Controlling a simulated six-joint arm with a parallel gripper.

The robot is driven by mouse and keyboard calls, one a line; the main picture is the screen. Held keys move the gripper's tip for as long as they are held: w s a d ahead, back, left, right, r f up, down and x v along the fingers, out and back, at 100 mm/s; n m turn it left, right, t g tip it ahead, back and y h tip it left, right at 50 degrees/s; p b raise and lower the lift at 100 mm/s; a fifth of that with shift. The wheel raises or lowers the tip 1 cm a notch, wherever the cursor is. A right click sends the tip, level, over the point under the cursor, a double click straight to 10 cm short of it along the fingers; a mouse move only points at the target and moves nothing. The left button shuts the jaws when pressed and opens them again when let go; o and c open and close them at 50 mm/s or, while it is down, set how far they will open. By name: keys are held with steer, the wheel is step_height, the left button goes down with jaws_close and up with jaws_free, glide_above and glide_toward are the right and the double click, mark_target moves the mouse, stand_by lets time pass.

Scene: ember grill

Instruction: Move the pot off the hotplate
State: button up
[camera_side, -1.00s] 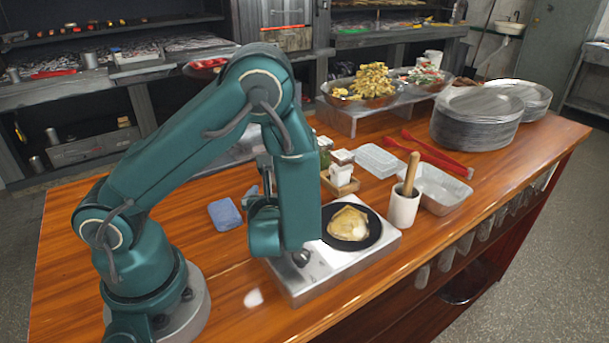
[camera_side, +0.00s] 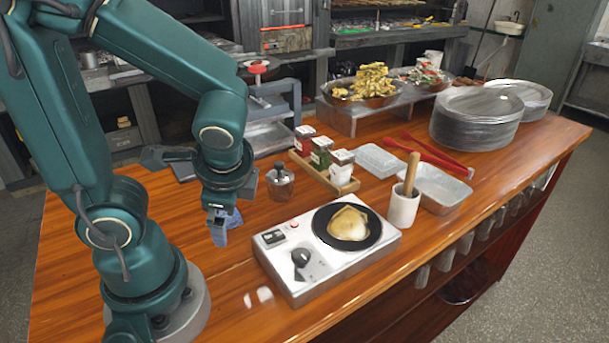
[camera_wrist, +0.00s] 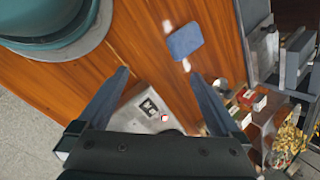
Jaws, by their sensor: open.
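The hotplate (camera_side: 307,265) is a white and silver box with a dark knob on its front left. Its round black plate (camera_side: 370,240) carries a pale, browned flat piece of food (camera_side: 349,222). A small metal pot with a dark knob on top (camera_side: 281,184) stands upright on the table, behind and left of the hotplate, apart from it. My gripper (camera_side: 219,236) is over the table left of the hotplate, pointing down. In the wrist view its fingers (camera_wrist: 160,76) are wide apart with nothing between them, and part of the hotplate (camera_wrist: 148,108) shows beyond.
A blue sponge (camera_wrist: 185,39) lies on the table near my gripper, partly hidden in the side view. A wooden caddy of jars (camera_side: 342,184), a mortar with pestle (camera_side: 403,208) and metal trays (camera_side: 440,190) stand behind and right. The table's front left is clear.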

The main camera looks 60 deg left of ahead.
steer(key=w+d+r+n+t+h, duration=0.2)
steer(key=d+r+n+t+h, duration=0.2)
steer(key=d+r+n+h, duration=0.1)
steer(key=shift+d+r+n+t+h, duration=0.35)
steer(key=shift+d+r+n, duration=0.4)
steer(key=shift+d+n, duration=0.45)
